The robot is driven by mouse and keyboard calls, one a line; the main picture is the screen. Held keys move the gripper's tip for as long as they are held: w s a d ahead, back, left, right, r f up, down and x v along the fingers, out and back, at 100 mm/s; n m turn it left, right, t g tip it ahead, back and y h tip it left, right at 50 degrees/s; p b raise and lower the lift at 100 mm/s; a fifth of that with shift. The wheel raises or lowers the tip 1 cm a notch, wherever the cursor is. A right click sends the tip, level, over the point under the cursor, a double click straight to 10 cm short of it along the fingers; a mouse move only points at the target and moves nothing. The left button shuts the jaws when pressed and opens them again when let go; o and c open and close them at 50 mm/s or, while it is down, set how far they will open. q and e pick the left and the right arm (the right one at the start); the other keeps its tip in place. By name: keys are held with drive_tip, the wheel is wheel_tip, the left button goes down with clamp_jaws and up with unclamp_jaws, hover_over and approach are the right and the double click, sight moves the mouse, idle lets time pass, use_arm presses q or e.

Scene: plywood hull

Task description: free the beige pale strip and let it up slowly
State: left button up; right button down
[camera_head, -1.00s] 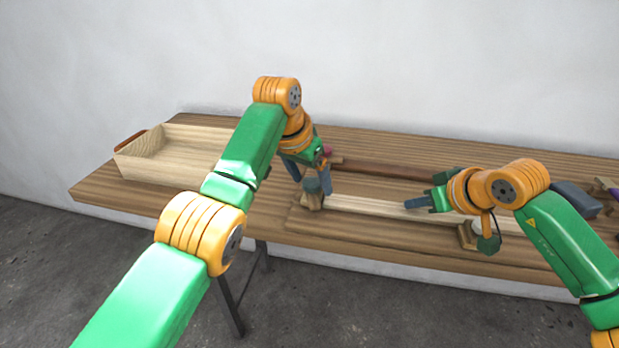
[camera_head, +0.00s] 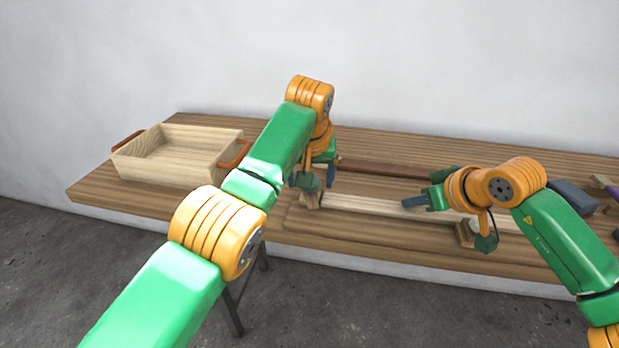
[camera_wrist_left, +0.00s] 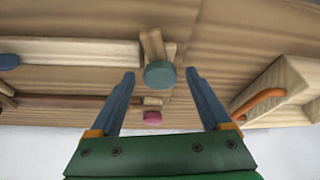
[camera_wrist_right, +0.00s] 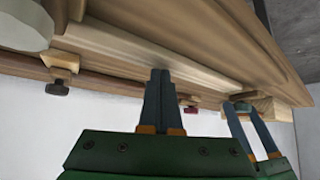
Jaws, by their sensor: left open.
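The beige pale strip (camera_head: 372,207) lies along the bench, with a wooden clamp block (camera_head: 307,201) at its left end and another (camera_head: 464,235) further right. A teal knob (camera_wrist_left: 160,74) sits on the left block. My left gripper (camera_wrist_left: 160,77) is open; in its wrist view its fingers stand either side of the teal knob, and contact cannot be told.
A wooden box (camera_head: 170,170) with orange handles stands at the bench's left end. A brown strip (camera_head: 390,168) lies behind the pale one; a red knob (camera_wrist_left: 152,117) is near its end. A dark block (camera_head: 574,197) lies at the right. The bench's front edge is clear.

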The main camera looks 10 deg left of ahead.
use_arm(q)
drive_tip(key=c, duration=1)
use_arm(e)
drive_tip(key=shift+f, duration=0.15)
use_arm(q)
drive_tip(key=m+h, duration=0.1)
drive_tip(key=m, duration=0.1)
drive_tip(key=shift+a+m, duration=0.1)
drive_tip(key=shift+m, duration=0.3)
drive_tip(key=o, duration=1.1)
drive_tip(key=shift+r+p, duration=2.45)
drive_tip(key=shift+p, duration=0.05)
use_arm(e)
drive_tip(key=shift+r, duration=3.15)
drive_tip(key=shift+w, duration=0.1)
